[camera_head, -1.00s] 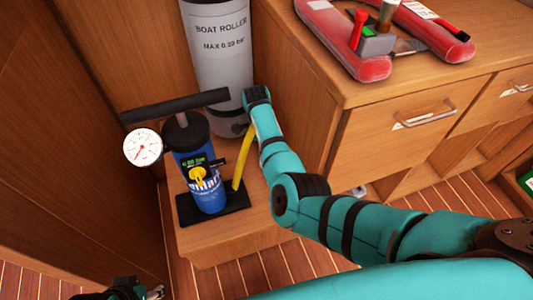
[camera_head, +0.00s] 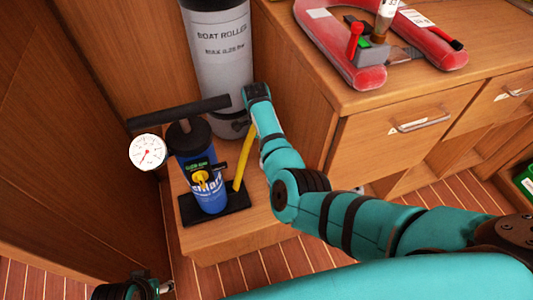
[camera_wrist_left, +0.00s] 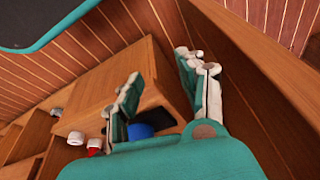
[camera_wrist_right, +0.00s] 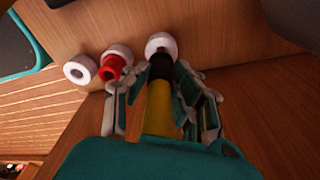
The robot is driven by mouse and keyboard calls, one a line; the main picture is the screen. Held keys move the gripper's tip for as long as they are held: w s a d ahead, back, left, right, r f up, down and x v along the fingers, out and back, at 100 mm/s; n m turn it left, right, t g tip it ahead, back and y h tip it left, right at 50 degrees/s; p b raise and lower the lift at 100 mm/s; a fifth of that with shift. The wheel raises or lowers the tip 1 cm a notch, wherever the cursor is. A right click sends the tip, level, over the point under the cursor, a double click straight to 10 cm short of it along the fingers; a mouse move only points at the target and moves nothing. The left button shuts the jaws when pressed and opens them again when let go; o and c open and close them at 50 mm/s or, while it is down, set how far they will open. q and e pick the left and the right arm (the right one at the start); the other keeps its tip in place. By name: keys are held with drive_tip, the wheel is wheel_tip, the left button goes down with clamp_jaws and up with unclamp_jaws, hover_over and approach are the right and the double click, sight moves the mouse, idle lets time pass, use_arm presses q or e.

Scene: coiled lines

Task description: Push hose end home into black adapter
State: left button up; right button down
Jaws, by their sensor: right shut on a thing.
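The yellow hose (camera_head: 243,162) stands beside the pump in the head view. It also shows in the right wrist view (camera_wrist_right: 157,110), between the fingers of my right gripper (camera_wrist_right: 160,85), which is shut on it. A black piece (camera_wrist_right: 162,69) tops the hose and meets a white ring (camera_wrist_right: 159,43) on a wooden face. I cannot tell where the hose end stops and the black adapter begins, or how deep it sits. My left gripper (camera_head: 158,288) is at the lower left, away from the hose. Its fingers stand apart and empty in the left wrist view (camera_wrist_left: 162,72).
A red-accented fitting (camera_wrist_right: 115,62) and a white-ringed fitting (camera_wrist_right: 79,69) sit beside the black one. The blue pump (camera_head: 205,180) with its gauge (camera_head: 148,152) stands on a low wooden ledge. A grey boat roller (camera_head: 220,60) stands behind.

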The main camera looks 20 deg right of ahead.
drive_tip(key=shift+r+p, duration=0.85)
drive_tip(key=shift+r, duration=0.1)
use_arm(q)
wheel_tip(320, 180, down, 8)
drive_tip(key=shift+r, duration=0.15)
